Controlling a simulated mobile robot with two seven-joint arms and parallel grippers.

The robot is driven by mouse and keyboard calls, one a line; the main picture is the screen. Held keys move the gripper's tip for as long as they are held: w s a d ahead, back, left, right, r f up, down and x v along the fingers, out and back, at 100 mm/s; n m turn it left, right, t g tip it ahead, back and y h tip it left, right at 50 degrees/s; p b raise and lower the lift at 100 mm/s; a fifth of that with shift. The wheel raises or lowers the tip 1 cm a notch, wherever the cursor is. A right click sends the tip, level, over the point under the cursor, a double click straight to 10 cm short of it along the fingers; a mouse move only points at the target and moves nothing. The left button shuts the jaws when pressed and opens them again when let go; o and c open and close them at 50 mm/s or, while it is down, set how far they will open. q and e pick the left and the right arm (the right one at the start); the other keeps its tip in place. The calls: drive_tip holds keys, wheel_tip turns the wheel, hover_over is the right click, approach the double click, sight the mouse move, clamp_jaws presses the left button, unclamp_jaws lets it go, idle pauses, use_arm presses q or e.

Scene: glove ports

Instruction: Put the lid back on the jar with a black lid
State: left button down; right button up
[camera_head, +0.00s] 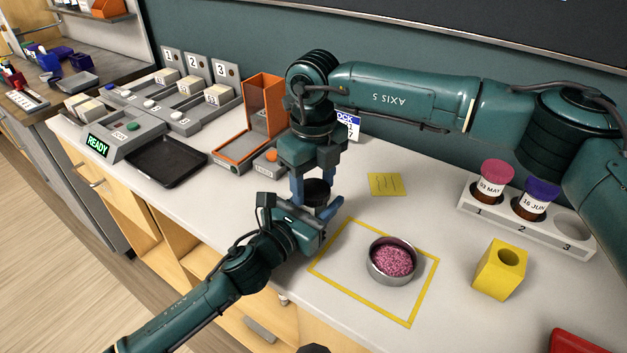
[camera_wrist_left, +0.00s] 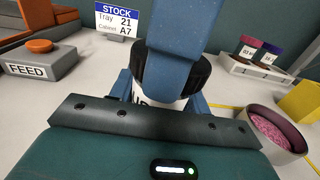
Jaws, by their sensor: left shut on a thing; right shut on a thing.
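The black lid (camera_head: 317,190) is between the blue fingers of my right gripper (camera_head: 312,188), which comes down from above and is shut on it. My left gripper (camera_head: 316,213) is shut on the jar below, close to the bench top. In the left wrist view the jar (camera_wrist_left: 160,101) shows a strip of white label with dark letters, and the black lid (camera_wrist_left: 199,76) is right at its top. A right gripper finger covers part of both, so I cannot tell whether the lid is fully seated. The jar is mostly hidden in the head view.
A steel bowl of pink granules (camera_head: 392,262) stands inside a yellow taped square. A rack (camera_head: 560,232) holds a pink-lidded and a purple-lidded jar, with slot 3 empty. A yellow block (camera_head: 499,270) stands nearby. An orange feeder (camera_head: 264,105) is behind left; a black tray (camera_head: 166,160) is further left.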

drive_tip(key=m, duration=0.8)
drive_tip(key=shift+m, duration=0.3)
drive_tip(key=o, duration=1.1)
drive_tip(key=shift+o, duration=0.2)
wheel_tip(320, 180, up, 12)
